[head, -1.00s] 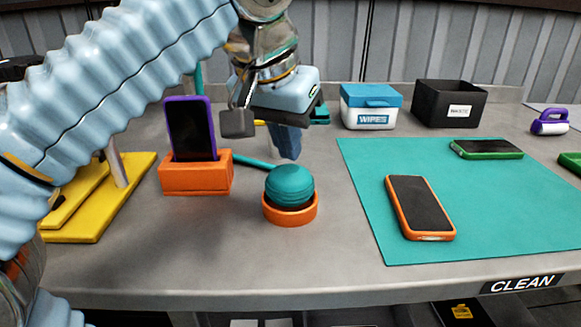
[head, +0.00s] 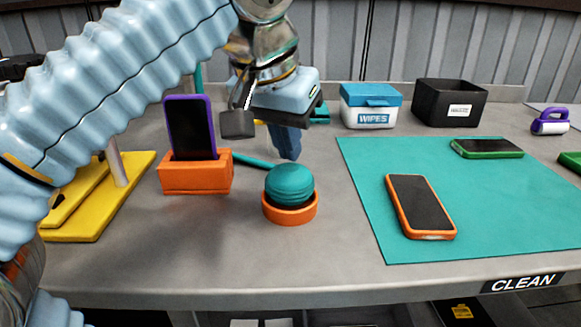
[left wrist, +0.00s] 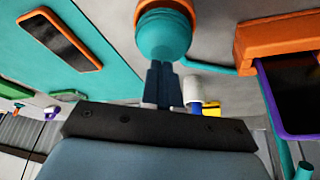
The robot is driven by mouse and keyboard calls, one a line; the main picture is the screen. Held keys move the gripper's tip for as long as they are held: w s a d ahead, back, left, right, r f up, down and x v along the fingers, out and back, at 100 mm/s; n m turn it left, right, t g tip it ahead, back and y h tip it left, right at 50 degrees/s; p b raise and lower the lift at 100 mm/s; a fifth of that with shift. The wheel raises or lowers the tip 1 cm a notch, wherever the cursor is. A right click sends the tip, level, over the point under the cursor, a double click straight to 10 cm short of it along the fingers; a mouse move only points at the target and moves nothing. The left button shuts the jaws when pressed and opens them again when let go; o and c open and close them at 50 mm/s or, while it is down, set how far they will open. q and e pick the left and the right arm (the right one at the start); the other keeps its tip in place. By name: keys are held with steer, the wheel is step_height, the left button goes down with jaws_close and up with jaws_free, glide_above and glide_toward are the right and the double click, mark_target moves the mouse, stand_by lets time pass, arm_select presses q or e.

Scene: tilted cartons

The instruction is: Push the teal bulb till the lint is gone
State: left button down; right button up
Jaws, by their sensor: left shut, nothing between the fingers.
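The teal bulb (head: 290,183) is round and ribbed, and sits upright in an orange ring base (head: 290,213) on the grey bench. My left gripper (head: 290,156) is shut and empty, its fingertips just above and behind the bulb in the head view. In the left wrist view the shut fingers (left wrist: 163,68) point at the bulb (left wrist: 164,36); I cannot tell whether they touch it. A purple-cased phone (head: 190,128) stands in an orange dock (head: 195,178) left of the bulb. A teal tube (head: 250,160) runs between dock and bulb. No lint can be made out. My right gripper is not in view.
A teal mat (head: 470,205) on the right holds an orange-cased phone (head: 420,208) and a green-cased phone (head: 487,148). A wipes box (head: 370,107) and black bin (head: 449,103) stand behind. A yellow stand (head: 85,220) is at left. Bench in front of the bulb is clear.

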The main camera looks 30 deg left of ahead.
arm_select(q)
steer(key=shift+f+b, duration=0.8)
steer(key=shift+f, duration=0.4)
steer(key=shift+r, duration=0.1)
step_height(320, 180, up, 3)
steer(key=p, duration=0.3)
steer(key=shift+f, duration=0.35)
